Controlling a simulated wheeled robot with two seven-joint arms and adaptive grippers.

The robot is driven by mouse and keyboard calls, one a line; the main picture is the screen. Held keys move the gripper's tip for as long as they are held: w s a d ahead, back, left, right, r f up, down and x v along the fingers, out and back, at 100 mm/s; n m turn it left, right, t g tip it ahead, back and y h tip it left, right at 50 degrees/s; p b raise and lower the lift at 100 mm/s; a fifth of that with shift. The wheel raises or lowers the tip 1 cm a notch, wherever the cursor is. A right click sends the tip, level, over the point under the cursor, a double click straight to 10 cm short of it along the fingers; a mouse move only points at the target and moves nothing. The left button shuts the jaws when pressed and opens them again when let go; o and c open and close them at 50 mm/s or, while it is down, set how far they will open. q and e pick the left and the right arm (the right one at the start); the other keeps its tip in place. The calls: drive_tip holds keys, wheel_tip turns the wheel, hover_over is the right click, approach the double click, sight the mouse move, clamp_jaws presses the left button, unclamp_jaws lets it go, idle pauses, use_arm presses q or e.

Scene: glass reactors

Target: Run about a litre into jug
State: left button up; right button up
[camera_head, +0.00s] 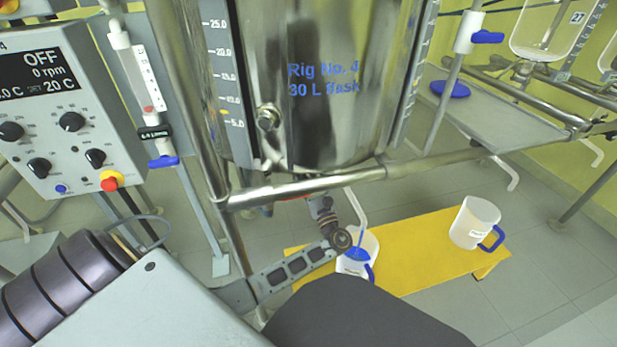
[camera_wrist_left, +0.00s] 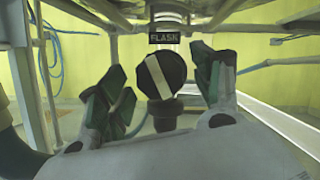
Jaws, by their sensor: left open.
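A clear jug (camera_head: 346,266) with a blue handle stands on the yellow bench (camera_head: 425,262), beneath the bent drain pipe (camera_head: 357,206) of the flask (camera_head: 320,100). Something blue shows inside this jug; part of the jug is hidden by my gripper. My left gripper (camera_head: 334,243) reaches in from the lower left to the drain valve. In the left wrist view its two fingers are open, one on each side of a round black knob (camera_wrist_left: 152,84) with a white stripe. The label FLASK (camera_wrist_left: 164,38) is above the knob. Contact with the knob cannot be told. My right gripper is not in view.
A second jug (camera_head: 470,222) with a blue handle stands on the bench's right part. Steel frame rails (camera_head: 300,190) cross above the valve. A control box (camera_head: 62,110) reading OFF and 0 rpm is at the left. Floor at the right is clear.

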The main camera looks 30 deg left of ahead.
use_arm(q)
drive_tip(key=shift+x, duration=0.85)
drive_tip(key=c, duration=1.1)
